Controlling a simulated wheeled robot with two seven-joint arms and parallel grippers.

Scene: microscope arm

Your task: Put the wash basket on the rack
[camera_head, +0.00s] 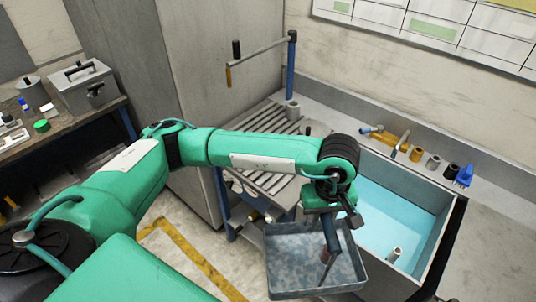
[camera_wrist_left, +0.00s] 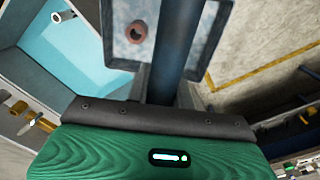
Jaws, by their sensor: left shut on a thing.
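The wash basket (camera_head: 290,262) is a grey-blue open tray with an upright blue handle (camera_head: 330,234). My left gripper (camera_head: 331,215) is shut on the handle and holds the basket in front of the sink. In the left wrist view the handle (camera_wrist_left: 178,45) runs up from between the jaws (camera_wrist_left: 170,88), and part of the basket (camera_wrist_left: 123,12) shows with a small reddish-brown ring-shaped piece in it. The rack (camera_head: 262,132) is a slatted grey surface left of the sink, partly hidden behind my left arm. My right gripper is not in view.
The sink (camera_head: 448,216) with blue water is right of the basket. Small bottles and a blue brush (camera_head: 464,175) line its back ledge. A blue post with a crossbar (camera_head: 291,66) rises behind the rack. A bench (camera_head: 100,118) with boxes stands at the left.

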